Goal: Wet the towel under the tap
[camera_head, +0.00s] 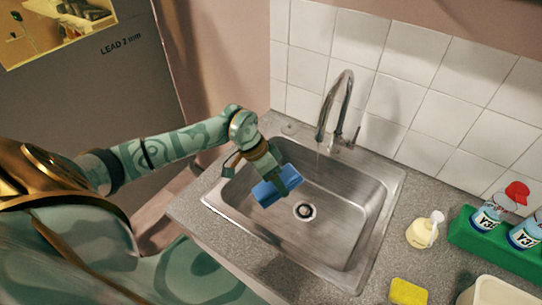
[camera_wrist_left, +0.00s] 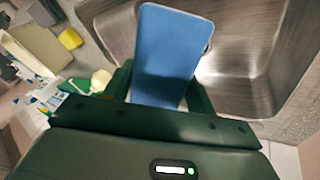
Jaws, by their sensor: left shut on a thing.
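The towel is a blue folded bundle (camera_head: 277,186) over the left part of the sink basin, and it fills the middle of the left wrist view (camera_wrist_left: 170,50). My left gripper (camera_head: 268,176) is shut on the towel, with a finger on each side of it (camera_wrist_left: 160,92). The chrome tap (camera_head: 341,100) stands behind the sink, its spout over the basin. A thin stream of water (camera_head: 317,160) seems to fall from the spout, to the right of the towel and apart from it. The steel sink (camera_head: 340,205) has a dark drain. My right gripper is not in view.
A pale soap bottle (camera_head: 422,233), a yellow sponge (camera_head: 408,292) and a green rack (camera_head: 495,245) with labelled bottles stand on the counter right of the sink. A white tub (camera_head: 495,292) is at the lower right. A tiled wall rises behind the tap.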

